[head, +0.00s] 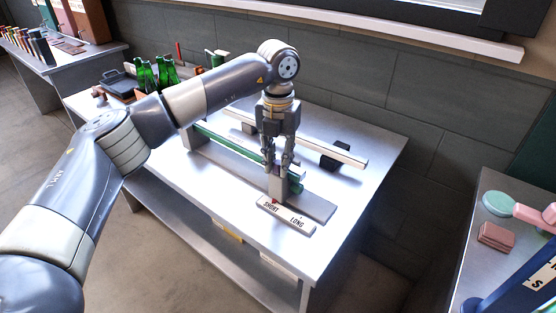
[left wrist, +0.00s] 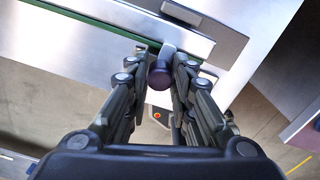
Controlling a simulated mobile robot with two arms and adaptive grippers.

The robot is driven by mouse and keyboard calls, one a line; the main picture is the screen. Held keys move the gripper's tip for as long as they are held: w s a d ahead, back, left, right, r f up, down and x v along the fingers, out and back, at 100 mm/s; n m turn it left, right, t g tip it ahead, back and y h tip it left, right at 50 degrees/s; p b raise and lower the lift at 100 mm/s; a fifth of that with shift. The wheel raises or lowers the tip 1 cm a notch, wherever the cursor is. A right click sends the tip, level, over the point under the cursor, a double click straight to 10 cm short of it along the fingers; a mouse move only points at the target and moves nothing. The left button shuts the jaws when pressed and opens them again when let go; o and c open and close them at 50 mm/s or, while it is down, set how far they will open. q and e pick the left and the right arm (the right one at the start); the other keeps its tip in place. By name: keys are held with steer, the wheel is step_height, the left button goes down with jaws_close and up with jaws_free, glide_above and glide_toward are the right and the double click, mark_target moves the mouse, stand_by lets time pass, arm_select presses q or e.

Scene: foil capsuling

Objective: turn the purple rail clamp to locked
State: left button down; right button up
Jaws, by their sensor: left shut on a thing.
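The purple rail clamp shows in the left wrist view as a dark purple round knob (left wrist: 159,75) between the fingertips. In the head view only a small purple patch (head: 278,169) shows between the fingers. My left gripper (head: 279,168) points down over the front right part of the metal table and is shut on the knob; it also shows in the left wrist view (left wrist: 162,78). A green-edged rail (head: 224,142) runs across the table to the clamp. A plate marked SHORT and LONG (head: 287,216) lies in front. The lock marking cannot be made out. My right gripper is not in view.
A pale bar (head: 338,151) with a black block (head: 334,162) lies behind the rail. Green bottles (head: 156,75) stand at the back left. The table's right side (head: 372,175) is clear. Another table (head: 496,270) with pink things stands at the right.

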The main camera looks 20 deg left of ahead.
mark_target(278, 162)
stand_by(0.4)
arm_select(q)
steer(key=c, duration=1.4)
jaws_free()
step_height(278, 162, up, 12)
